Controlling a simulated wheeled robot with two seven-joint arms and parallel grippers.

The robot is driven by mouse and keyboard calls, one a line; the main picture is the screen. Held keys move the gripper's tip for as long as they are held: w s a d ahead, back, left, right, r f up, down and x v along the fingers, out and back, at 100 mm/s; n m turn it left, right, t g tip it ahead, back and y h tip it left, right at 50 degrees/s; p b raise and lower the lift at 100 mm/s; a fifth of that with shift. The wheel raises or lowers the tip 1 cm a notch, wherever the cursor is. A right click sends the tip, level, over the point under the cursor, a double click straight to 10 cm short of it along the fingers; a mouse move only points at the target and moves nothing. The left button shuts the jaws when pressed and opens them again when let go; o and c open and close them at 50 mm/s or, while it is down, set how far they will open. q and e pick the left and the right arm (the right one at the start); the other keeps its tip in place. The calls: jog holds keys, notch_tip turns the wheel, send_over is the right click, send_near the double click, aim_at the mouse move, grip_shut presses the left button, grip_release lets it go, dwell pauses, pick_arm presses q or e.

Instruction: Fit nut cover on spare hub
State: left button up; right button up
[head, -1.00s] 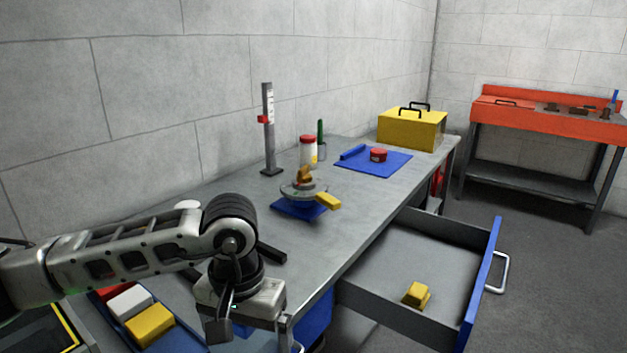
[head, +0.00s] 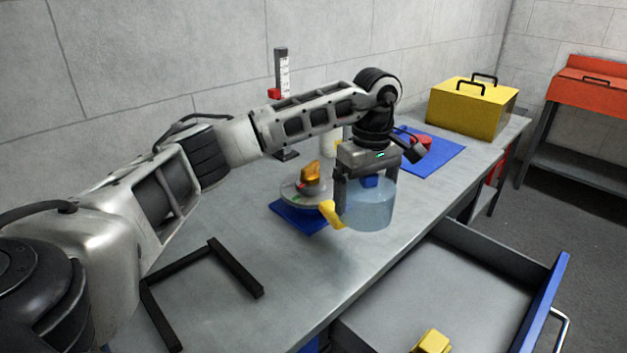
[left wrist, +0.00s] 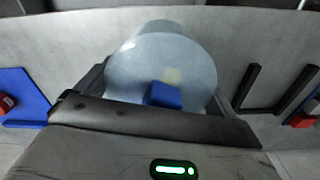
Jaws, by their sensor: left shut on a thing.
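My left gripper (head: 368,183) is shut on a clear bluish nut cover (head: 366,208) by its blue knob (left wrist: 162,95). It holds the cover upright in the head view, seemingly above the bench. The cover also fills the middle of the left wrist view (left wrist: 160,62). The spare hub (head: 296,194) is a grey disc on a blue mat (head: 308,223), just left of the cover in the head view. An orange-yellow piece (head: 311,174) stands on the hub and a yellow handle (head: 331,213) juts from its side. Part of the hub's right side is hidden.
A black angled frame (head: 235,267) lies at the near left of the bench (head: 255,305). A height gauge (head: 281,75) stands behind the hub. A blue mat (head: 450,158) and yellow toolbox (head: 472,108) are farther back. An open drawer (head: 415,283) juts out in front, with a yellow block (head: 432,342) inside.

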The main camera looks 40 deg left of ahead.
pick_arm(q)
jog(key=w+a+r+n+p, duration=0.2)
jog(key=w+a+r+n, duration=0.25)
jog(key=a+n, duration=0.6)
notch_tip(320, 180, up, 2)
jog(key=r+n, duration=0.1)
jog(key=n, duration=0.8)
send_over(309, 165)
jog(key=shift+w+d+f+m+p, duration=0.1)
jog(key=shift+d+f+m+p, duration=0.15)
jog(key=shift+p, duration=0.2)
jog(key=shift+a+f, duration=0.25)
jog(key=shift+n, duration=0.4)
notch_tip(309, 165, down, 5)
jog(key=shift+f, duration=0.2)
notch_tip(309, 165, down, 4)
jog(key=shift+r+p, duration=0.2)
jog(key=shift+p, duration=0.25)
jog(key=shift+f, duration=0.25)
pick_arm(e)
jog(key=shift+d+r, duration=0.35)
jog(key=shift+r, duration=0.4)
